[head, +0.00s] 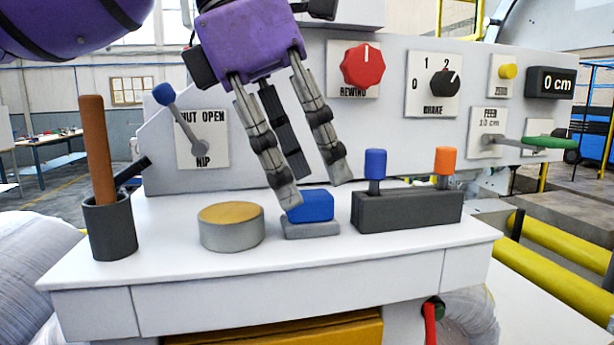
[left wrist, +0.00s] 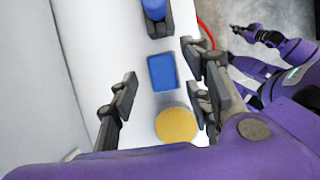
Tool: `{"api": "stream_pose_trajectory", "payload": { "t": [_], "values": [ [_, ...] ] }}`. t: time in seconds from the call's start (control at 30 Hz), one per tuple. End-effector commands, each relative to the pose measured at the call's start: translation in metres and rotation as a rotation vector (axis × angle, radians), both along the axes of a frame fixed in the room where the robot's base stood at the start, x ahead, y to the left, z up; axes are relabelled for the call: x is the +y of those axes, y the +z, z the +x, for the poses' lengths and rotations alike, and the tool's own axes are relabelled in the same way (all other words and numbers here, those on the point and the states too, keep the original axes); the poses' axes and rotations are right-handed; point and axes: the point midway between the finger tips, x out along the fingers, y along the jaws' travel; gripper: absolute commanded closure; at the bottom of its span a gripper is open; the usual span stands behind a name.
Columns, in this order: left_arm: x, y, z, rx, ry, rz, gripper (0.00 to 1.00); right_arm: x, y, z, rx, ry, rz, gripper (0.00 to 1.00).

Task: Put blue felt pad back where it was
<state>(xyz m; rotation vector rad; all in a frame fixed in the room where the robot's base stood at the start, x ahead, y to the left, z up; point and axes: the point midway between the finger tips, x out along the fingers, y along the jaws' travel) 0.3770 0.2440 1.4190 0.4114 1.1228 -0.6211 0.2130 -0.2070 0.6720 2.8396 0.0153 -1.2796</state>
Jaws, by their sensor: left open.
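The blue felt pad (head: 316,207) is a small blue block resting on a low grey base (head: 311,230) on the white shelf. It shows as a blue rectangle in the left wrist view (left wrist: 162,72). My left gripper (head: 314,185) points down just above the pad, open and empty. In the head view its left fingertip overlaps the pad's left edge; I cannot tell whether it touches. In the left wrist view the pad lies between the two spread fingers. My right gripper (left wrist: 254,36) shows small at the upper right of that view, off to the side; its jaw state is unclear.
On the white shelf (head: 270,265) stand a dark cup (head: 110,232) with a brown stick, a round tin with a tan top (head: 231,226), and a dark block (head: 407,210) with blue and orange pegs. A control panel (head: 380,130) rises behind.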

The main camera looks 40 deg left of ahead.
Motion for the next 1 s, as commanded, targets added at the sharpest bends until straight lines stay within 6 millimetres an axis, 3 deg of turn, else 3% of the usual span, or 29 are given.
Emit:
{"api": "stream_pose_trajectory", "payload": {
  "t": [0.2, 0.4, 0.6, 1.0],
  "values": [
    [0.012, 0.047, -0.014, -0.005, 0.002, -0.001, 0.55, 0.0, 0.002, 0.001, -0.004, -0.001, 0.001, 1.0],
    [0.021, 0.078, -0.025, -0.002, 0.001, -0.001, 0.55, 0.0, 0.004, 0.002, -0.004, -0.001, 0.001, 1.0],
    [0.025, 0.092, -0.029, -0.002, -0.001, 0.001, 0.55, 0.001, 0.004, 0.001, -0.002, -0.001, 0.002, 1.0],
    [0.025, 0.092, -0.03, -0.001, -0.002, 0.0, 0.55, 0.001, 0.003, 0.0, 0.001, 0.001, 0.002, 1.0]
  ]
}}
